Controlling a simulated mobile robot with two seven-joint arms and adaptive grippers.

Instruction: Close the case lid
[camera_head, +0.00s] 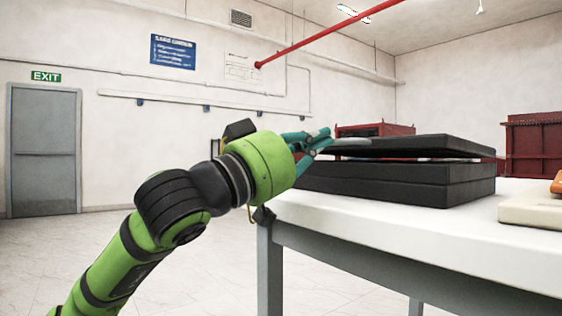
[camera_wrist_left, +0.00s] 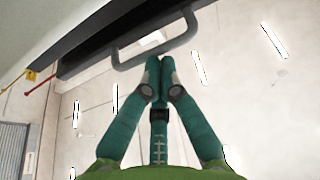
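A black case (camera_head: 395,183) sits on the white table (camera_head: 385,225) at the right of the head view. Its black lid (camera_head: 420,146) lies nearly level above the base, with a narrow gap between them. My left gripper (camera_head: 326,143) is at the lid's left end, at about lid height. In the left wrist view its teal fingertips (camera_wrist_left: 158,72) are drawn together, just by a grey bar handle (camera_wrist_left: 157,53) on a dark edge. I cannot tell whether they touch the handle. Nothing is seen between the fingers. My right gripper is not in view.
A beige object with an orange part (camera_head: 535,209) lies at the table's right edge. Red containers (camera_head: 533,145) stand behind the case. The floor left of the table is clear, up to a grey door (camera_head: 44,152).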

